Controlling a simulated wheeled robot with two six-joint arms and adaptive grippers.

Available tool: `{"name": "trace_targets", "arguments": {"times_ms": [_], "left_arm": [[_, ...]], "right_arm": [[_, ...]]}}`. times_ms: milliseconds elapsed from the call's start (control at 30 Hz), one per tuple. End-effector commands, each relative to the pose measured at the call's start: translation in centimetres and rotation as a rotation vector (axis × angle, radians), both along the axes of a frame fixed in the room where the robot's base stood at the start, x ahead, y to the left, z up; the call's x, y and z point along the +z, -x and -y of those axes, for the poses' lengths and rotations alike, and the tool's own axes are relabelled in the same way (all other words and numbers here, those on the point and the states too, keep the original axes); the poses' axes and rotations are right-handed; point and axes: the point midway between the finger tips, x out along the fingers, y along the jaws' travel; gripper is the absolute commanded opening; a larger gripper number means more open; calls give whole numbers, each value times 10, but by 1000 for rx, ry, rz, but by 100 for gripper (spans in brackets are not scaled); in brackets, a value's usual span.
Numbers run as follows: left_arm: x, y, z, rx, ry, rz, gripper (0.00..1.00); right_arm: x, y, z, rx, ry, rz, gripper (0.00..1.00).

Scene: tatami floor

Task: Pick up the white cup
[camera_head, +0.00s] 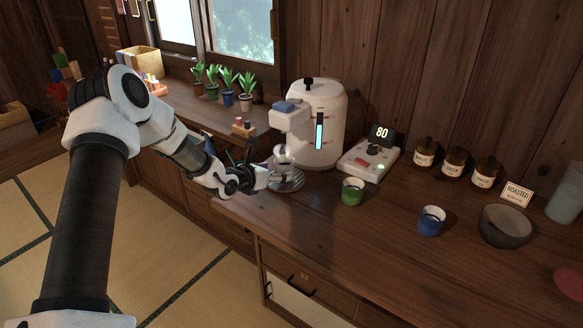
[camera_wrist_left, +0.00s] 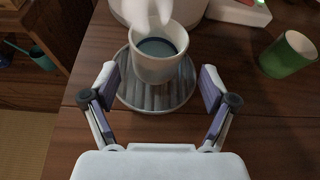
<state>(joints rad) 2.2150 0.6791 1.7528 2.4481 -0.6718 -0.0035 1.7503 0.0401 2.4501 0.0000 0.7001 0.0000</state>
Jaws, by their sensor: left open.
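The white cup (camera_wrist_left: 157,68) stands upright on a round ribbed drip tray (camera_wrist_left: 155,98) under the white spout of the dispenser in the left wrist view. Its inside looks dark blue-grey. In the head view the cup (camera_head: 283,158) is small and partly hidden near my gripper and the spout. My left gripper (camera_wrist_left: 160,80) is open and empty, its fingers on either side of the cup's near part with gaps on both sides. In the head view my left gripper (camera_head: 264,172) is low beside the tray. My right gripper is not in view.
The white dispenser (camera_head: 322,125) rises behind the tray. A green cup (camera_head: 352,192), a blue cup (camera_head: 431,222), a scale reading 80 (camera_head: 368,160) and a dark bowl (camera_head: 505,227) stand to the right. Potted plants (camera_head: 228,88) line the left counter.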

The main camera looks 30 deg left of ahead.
Motion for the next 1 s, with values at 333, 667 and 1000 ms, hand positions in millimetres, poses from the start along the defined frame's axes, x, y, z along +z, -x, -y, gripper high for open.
{"name": "trace_targets", "arguments": {"times_ms": [333, 667, 1000], "left_arm": [[-21, -49, 2, -4, -3, -1, 85], [-23, -56, 2, -1, 2, 0, 64], [-23, -56, 2, -2, 2, -1, 8]], "right_arm": [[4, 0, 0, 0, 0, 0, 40], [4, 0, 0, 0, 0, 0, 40], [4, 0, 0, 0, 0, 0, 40]]}}
